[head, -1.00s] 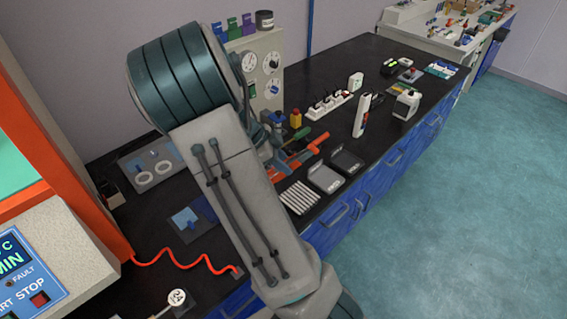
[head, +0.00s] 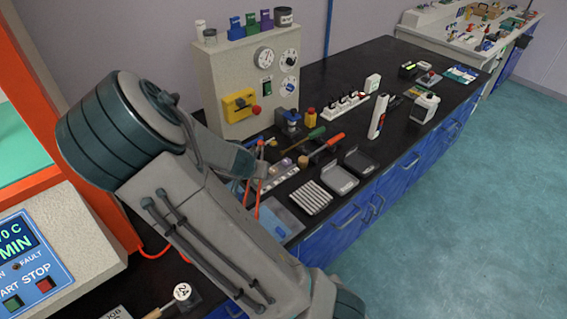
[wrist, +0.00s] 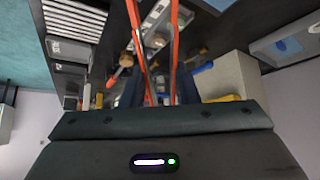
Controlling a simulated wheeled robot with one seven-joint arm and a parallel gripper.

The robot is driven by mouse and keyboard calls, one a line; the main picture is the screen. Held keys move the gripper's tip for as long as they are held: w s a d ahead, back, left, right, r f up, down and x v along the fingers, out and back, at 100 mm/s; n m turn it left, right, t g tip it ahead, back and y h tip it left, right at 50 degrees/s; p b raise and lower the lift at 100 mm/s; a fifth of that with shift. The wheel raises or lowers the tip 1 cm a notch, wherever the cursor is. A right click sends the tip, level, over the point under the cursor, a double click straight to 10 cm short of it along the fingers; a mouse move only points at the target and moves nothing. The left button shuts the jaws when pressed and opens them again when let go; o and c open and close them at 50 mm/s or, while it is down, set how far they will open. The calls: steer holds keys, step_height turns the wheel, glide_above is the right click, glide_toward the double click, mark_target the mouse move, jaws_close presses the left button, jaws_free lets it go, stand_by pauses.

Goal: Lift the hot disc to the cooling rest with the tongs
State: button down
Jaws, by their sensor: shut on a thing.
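My gripper (wrist: 158,90) is shut on the red tongs (wrist: 141,45), whose two long arms reach away from the fingers in the wrist view. In the head view the tongs (head: 261,170) show beside my wrist, above the black bench. A ribbed light-grey rack (head: 311,197), possibly the cooling rest, lies near the bench's front edge. It also shows at upper left in the wrist view (wrist: 72,48). I cannot pick out the hot disc for sure, nor tell whether the tongs hold anything.
A beige instrument with dials (head: 228,70) stands behind the tongs. A white bottle (head: 378,115) stands farther right. An orange-framed machine (head: 90,170) stands at left.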

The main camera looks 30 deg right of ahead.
steer(key=w+a+f+n+t+y+b, duration=0.1)
steer(key=w+a+f+n+t+y, duration=0.1)
steer(key=a+n+y, duration=0.3)
steer(key=shift+a+n, duration=1.9)
steer(key=shift+a, duration=0.4)
steer(key=shift+a, duration=0.15)
